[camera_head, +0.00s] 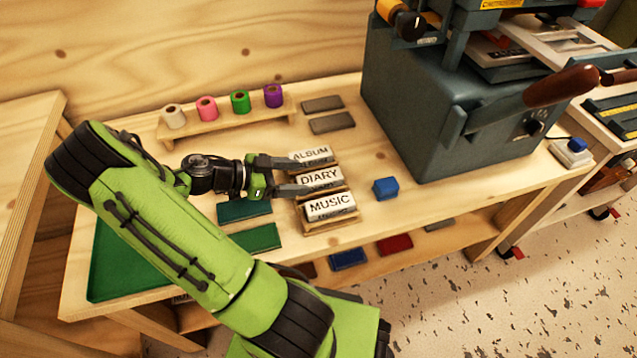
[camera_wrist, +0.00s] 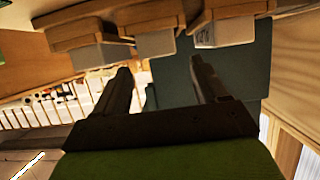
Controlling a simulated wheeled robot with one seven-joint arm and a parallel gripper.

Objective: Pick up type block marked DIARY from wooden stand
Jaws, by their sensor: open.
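The DIARY type block (camera_head: 320,178) sits in the middle of the wooden stand (camera_head: 335,222), between the ALBUM block (camera_head: 311,155) and the MUSIC block (camera_head: 329,206). My gripper (camera_head: 316,174) is open and comes in from the left. In the head view one finger lies by the ALBUM side of DIARY and the other by the MUSIC side. In the wrist view the middle block (camera_wrist: 155,43) shows between and beyond the fingertips (camera_wrist: 160,66). Its lettering is not readable there. Whether a finger touches any block cannot be told.
A rack of coloured foil rolls (camera_head: 239,102) stands behind. Two grey plates (camera_head: 331,123) lie behind the stand, and a blue block (camera_head: 385,188) sits to its right. The large press (camera_head: 440,120) stands at right. Green pads (camera_head: 255,239) lie at left.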

